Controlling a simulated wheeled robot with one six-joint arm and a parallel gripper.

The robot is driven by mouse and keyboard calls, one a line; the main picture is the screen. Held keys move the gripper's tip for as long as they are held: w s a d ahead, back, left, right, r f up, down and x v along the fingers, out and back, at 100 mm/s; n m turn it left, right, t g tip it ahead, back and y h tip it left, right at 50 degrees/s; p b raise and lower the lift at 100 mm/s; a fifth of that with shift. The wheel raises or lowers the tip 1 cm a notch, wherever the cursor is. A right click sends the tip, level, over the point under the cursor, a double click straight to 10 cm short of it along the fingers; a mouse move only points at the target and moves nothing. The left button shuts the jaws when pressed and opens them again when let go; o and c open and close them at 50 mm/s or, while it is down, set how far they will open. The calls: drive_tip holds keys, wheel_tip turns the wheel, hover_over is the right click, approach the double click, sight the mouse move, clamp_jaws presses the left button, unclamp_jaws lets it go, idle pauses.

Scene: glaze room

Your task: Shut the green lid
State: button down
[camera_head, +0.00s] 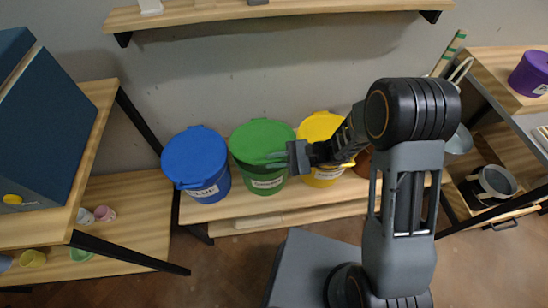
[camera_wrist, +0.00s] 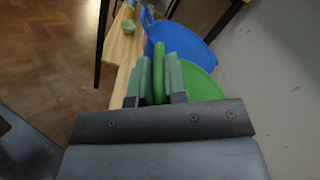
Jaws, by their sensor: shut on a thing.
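The green bin (camera_head: 266,183) stands on the low wooden shelf between a blue and a yellow bin. Its green lid (camera_head: 255,134) lies over the mouth; I cannot tell whether it sits fully down. My gripper (camera_head: 272,158) reaches in from the right at the lid's front part. In the wrist view my gripper (camera_wrist: 158,66) is shut on a thin green strip, which looks like the lid's tab or edge. The rest of the lid (camera_wrist: 204,86) shows to the right, behind the fingers. My fingers and the hand hide part of the lid's front.
The blue bin (camera_head: 195,155) stands close on the left, the yellow bin (camera_head: 313,127) close on the right, partly behind my arm. A wall shelf (camera_head: 270,12) hangs above. A wooden table with a dark blue box (camera_head: 38,120) is at the left. A purple container (camera_head: 531,73) stands at the right.

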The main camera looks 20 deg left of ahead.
drive_tip(key=c, duration=1.1)
unclamp_jaws()
drive_tip(key=shift+c, duration=0.2)
drive_tip(key=v, duration=1.4)
drive_tip(key=shift+a, duration=0.1)
drive_tip(key=s+d+r+n+t+h+p, duration=0.2)
drive_tip(key=d+r+t+h+p, duration=0.3)
drive_tip(key=r, duration=0.7)
drive_tip(key=s+d+r+n+t+h+p, duration=0.3)
drive_tip(key=s+d+r+t+h+p, duration=0.2)
drive_tip(key=d+r+h+p, duration=0.3)
wheel_tip(320, 180, up, 4)
drive_tip(key=d+t+h, duration=0.1)
drive_tip(key=d+h, duration=0.1)
drive_tip(key=h, duration=0.1)
drive_tip(key=shift+s+d+n, duration=0.2)
drive_tip(key=shift+d+n, duration=0.1)
drive_tip(key=shift+d, duration=0.05)
